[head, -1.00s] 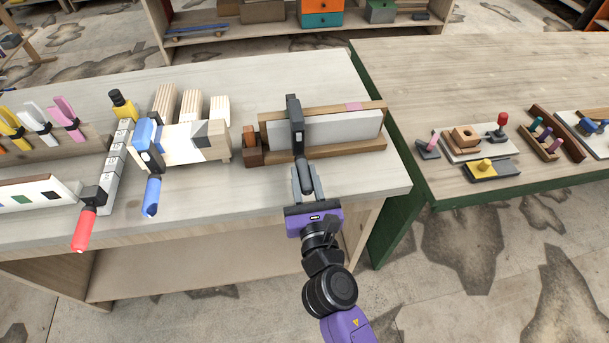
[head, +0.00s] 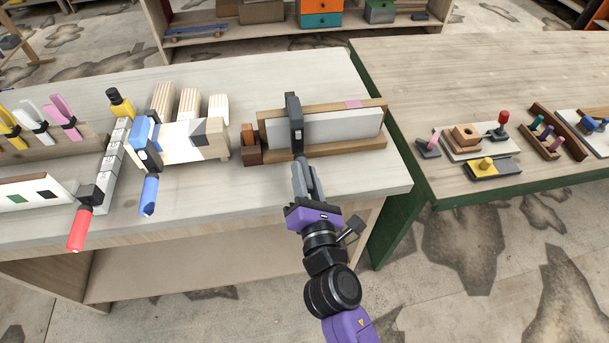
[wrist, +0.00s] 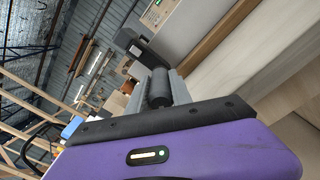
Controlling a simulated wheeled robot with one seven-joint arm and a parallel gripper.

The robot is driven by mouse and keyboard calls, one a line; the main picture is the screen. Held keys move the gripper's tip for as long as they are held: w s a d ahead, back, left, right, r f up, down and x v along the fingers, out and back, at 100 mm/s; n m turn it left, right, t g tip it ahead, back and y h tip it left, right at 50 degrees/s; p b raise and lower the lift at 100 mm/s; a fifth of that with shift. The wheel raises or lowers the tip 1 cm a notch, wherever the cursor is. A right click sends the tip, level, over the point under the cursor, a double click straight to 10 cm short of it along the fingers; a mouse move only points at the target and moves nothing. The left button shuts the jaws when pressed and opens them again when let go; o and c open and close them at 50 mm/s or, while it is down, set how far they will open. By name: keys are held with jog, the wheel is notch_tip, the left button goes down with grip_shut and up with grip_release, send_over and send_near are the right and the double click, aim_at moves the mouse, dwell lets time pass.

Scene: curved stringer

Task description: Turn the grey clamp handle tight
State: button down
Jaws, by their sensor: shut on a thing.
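The grey clamp (head: 294,118) stands over a wooden frame (head: 340,152) with a light panel (head: 340,128) in it, on the bench. Its dark grey handle points toward me, low at the front of the clamp. My gripper (head: 307,180) is shut on this handle, with its fingers on either side of it. In the wrist view the handle (wrist: 160,88) shows as a dark cylinder between the grey fingers. The clamp's dark body (wrist: 128,42) lies beyond it. The handle's far end is partly hidden by the fingers.
To the left stand a clamp with a blue handle (head: 149,195) and one with a red handle (head: 78,230). A second table (head: 480,80) on the right holds small fixtures. The bench front (head: 340,185) around my gripper is clear.

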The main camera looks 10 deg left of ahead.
jog(key=m+b, duration=0.1)
jog(key=m, duration=0.2)
jog(key=shift+f+m, duration=0.15)
jog(key=shift+m, duration=0.15)
jog(key=m+b, duration=0.2)
jog(key=m, duration=0.2)
jog(key=shift+f+m, duration=0.15)
jog(key=shift+m, duration=0.15)
jog(key=m+b, duration=0.2)
jog(key=m, duration=0.1)
jog(key=shift+m, duration=0.3)
jog(key=m+b, duration=0.3)
jog(key=shift+f+m, duration=0.15)
jog(key=shift+m, duration=0.15)
jog(key=m+b, duration=0.5)
jog(key=m, duration=0.1)
jog(key=shift+m, duration=0.3)
jog(key=m+b, duration=0.2)
jog(key=m, duration=0.2)
jog(key=shift+b, duration=0.4)
jog(key=shift+a+m+b, duration=0.1)
jog(key=shift+m+b, duration=0.5)
jog(key=shift+m, duration=0.6)
